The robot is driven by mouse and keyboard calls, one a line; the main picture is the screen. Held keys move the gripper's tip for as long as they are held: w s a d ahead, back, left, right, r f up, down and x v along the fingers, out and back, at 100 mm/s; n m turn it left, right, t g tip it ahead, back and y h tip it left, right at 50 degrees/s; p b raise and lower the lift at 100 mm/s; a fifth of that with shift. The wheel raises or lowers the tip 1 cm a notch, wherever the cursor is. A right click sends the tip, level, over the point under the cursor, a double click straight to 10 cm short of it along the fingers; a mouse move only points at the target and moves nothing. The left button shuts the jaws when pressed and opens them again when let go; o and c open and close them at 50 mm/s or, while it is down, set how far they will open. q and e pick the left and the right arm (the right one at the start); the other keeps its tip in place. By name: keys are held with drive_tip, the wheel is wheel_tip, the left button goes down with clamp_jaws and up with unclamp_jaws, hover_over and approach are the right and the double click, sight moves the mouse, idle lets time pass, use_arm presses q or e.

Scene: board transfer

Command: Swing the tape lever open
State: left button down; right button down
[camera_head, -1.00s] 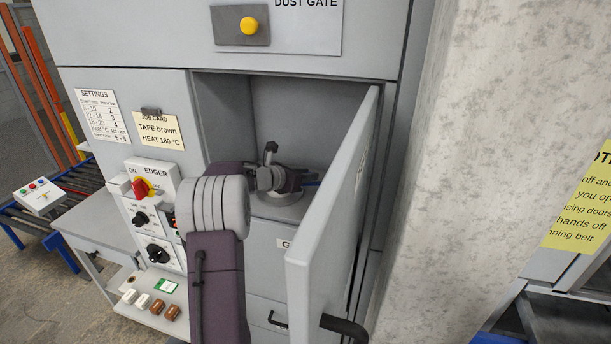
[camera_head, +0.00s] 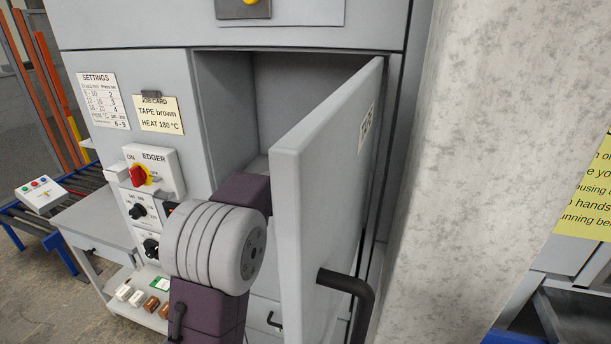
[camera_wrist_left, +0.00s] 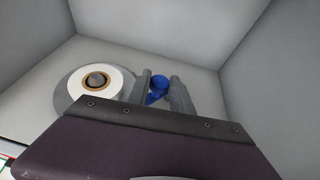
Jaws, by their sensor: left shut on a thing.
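The blue tape lever (camera_wrist_left: 158,84) shows in the left wrist view inside a grey compartment. My left gripper (camera_wrist_left: 161,90) has one finger on each side of it and is shut on it. A white tape roll (camera_wrist_left: 103,91) with a brown core sits on a grey disc to the left of the lever. In the head view my left arm reaches into the compartment, and the arm and the open door (camera_head: 318,165) hide the gripper, lever and roll. My right gripper is in neither view.
The open door stands close to the right of my arm, with a dark handle (camera_head: 350,290). Left of the opening are the edger panel (camera_head: 158,170) with a red switch and the job card (camera_head: 159,114). A concrete pillar (camera_head: 500,120) stands at the right.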

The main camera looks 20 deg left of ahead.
use_arm(q)
drive_tip(key=shift+s+d+n+g+y+b, duration=0.15)
drive_tip(key=shift+d+n+g+y+b, duration=0.3)
drive_tip(key=shift+n+y, duration=0.5)
drive_tip(key=shift+t, duration=0.25)
drive_tip(key=c, duration=1.1)
unclamp_jaws()
drive_tip(key=shift+s+d+r, duration=0.1)
drive_tip(key=v, duration=0.9)
drive_tip(key=shift+d, duration=0.1)
drive_tip(key=shift+c, duration=0.4)
